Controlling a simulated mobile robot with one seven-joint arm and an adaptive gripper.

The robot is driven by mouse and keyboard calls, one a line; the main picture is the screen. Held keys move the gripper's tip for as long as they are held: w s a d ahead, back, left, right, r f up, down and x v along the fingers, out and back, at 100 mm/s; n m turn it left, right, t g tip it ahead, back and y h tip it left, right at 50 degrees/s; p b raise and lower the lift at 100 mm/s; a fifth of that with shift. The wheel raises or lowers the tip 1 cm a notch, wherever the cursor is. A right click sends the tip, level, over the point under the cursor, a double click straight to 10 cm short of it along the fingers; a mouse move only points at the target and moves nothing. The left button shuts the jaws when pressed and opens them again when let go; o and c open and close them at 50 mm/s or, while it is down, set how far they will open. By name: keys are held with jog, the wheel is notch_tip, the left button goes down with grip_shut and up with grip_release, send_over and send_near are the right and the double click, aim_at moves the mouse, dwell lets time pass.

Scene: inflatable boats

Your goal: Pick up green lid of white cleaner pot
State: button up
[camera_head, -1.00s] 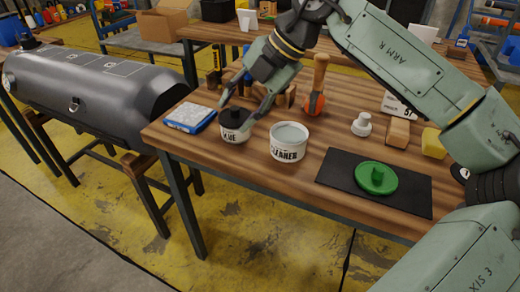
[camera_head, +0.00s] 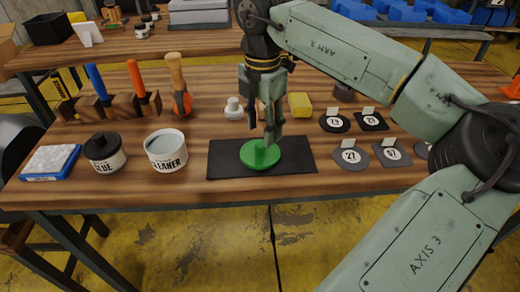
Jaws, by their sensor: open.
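The green lid (camera_head: 258,157) lies flat on a black mat (camera_head: 226,159) on the wooden table. My gripper (camera_head: 269,142) points down over the lid, its fingertips at or just above the lid's raised middle handle. The fingers are seen nearly edge-on and hide that handle; I cannot tell whether they touch it. The white cleaner pot (camera_head: 167,152) stands open to the left of the mat, with pale contents showing at its top.
A glue pot with a black lid (camera_head: 105,153) and a blue-and-white pack (camera_head: 50,162) stand left of the cleaner. Behind are a tool rack (camera_head: 117,107), an orange mallet (camera_head: 181,100), a white fitting (camera_head: 234,108) and a yellow block (camera_head: 300,105). Numbered patches (camera_head: 352,158) lie right of the mat.

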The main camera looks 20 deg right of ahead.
aim_at(260, 145)
jog(key=f, duration=0.3)
jog(key=f+p, duration=0.1)
jog(key=shift+s+a+f, duration=0.1)
jog(key=shift+a+f, duration=0.15)
jog(key=c, duration=1)
